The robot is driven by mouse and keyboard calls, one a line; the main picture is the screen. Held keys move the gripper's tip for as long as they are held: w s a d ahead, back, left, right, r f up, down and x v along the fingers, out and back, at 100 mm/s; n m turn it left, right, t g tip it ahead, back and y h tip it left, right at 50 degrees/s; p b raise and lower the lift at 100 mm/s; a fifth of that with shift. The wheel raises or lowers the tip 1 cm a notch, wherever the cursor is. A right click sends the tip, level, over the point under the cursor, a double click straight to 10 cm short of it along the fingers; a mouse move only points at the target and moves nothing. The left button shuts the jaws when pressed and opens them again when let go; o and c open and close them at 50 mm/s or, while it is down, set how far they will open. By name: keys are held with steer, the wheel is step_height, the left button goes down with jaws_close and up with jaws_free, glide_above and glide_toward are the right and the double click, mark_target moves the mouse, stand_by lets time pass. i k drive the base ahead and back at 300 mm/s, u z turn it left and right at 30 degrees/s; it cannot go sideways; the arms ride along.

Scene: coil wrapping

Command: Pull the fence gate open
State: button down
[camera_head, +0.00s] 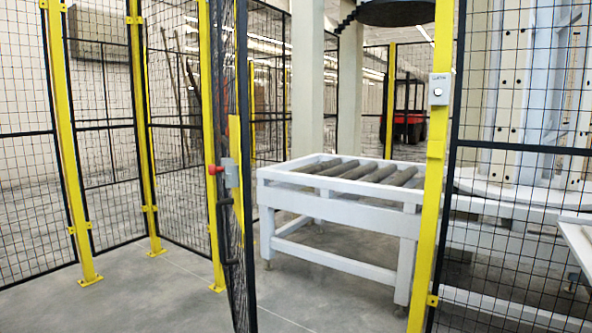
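The fence gate (239,262) is a black-framed mesh panel seen almost edge-on, left of the middle. It stands swung out at an angle from the fence line, close to a yellow post (206,130). A grey latch box with a red knob (216,170) and a dark handle (224,230) sit on it. A wide opening shows between the gate and the right yellow post (432,190), which carries a small grey box (439,89). My gripper is not in view.
A white roller table (340,237) stands just beyond the opening. Mesh fence panels with yellow posts (70,150) stand at the left, and another mesh panel (520,200) fronts white machinery at the right. Grey floor (150,295) in front is clear.

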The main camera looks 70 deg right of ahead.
mark_target(239, 164)
steer(key=k, duration=0.4)
steer(key=z, duration=0.75)
